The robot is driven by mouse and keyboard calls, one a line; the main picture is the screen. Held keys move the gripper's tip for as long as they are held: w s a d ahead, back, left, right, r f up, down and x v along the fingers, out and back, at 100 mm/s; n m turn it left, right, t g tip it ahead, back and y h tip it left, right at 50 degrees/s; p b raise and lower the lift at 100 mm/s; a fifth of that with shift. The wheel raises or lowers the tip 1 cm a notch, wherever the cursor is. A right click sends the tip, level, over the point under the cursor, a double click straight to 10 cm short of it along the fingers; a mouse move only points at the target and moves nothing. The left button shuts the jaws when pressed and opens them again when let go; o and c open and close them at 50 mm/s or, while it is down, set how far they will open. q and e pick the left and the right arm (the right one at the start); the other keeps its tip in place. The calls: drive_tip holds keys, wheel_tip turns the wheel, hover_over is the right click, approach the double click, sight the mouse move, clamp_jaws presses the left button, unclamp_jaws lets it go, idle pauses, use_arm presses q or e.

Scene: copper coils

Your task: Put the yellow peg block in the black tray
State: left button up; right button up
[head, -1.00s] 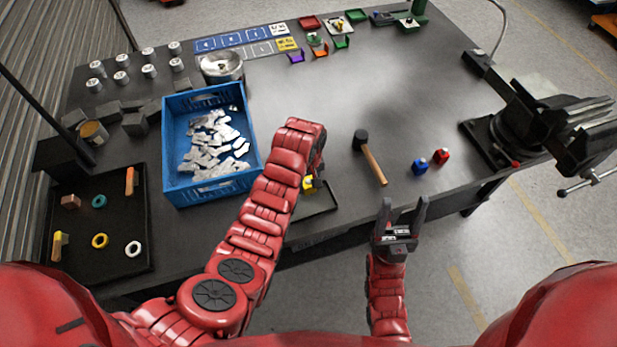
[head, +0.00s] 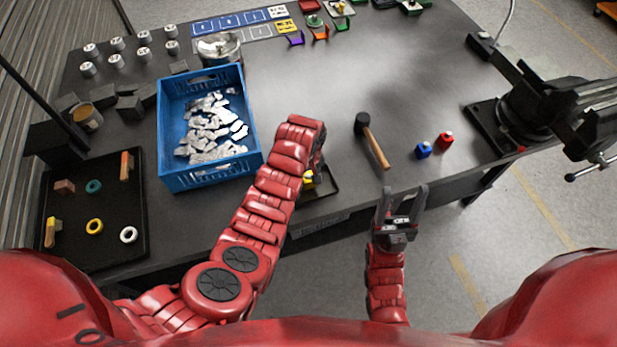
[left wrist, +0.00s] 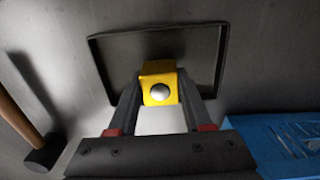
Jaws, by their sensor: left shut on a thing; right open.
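The yellow peg block (left wrist: 158,74), with a round silver peg on its face, is between the fingers of my left gripper (left wrist: 160,82), which is shut on it. In the left wrist view it overlaps the black tray (left wrist: 220,62), a shallow rectangular tray with a thin rim. I cannot tell whether the block touches the tray floor. In the head view a bit of the yellow block (head: 308,181) shows beside my left wrist, with the tray (head: 325,192) partly hidden behind it. My right gripper (head: 403,192) is open and empty, off the table's front edge.
A blue crate (head: 215,182) of metallic pieces stands left of my left arm. A hammer (head: 373,145) lies right of the tray, then blue (head: 424,150) and red (head: 445,140) blocks and a vise (head: 530,110). A larger black tray (head: 110,240) with small parts lies far left.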

use_arm(q)
drive_tip(key=shift+s+f+b, duration=0.1)
drive_tip(key=shift+f+b, duration=0.2)
drive_tip(key=shift+f, duration=0.25)
drive_tip(key=o, duration=1.3)
drive_tip(key=shift+o, duration=0.2)
drive_tip(key=shift+r, duration=0.1)
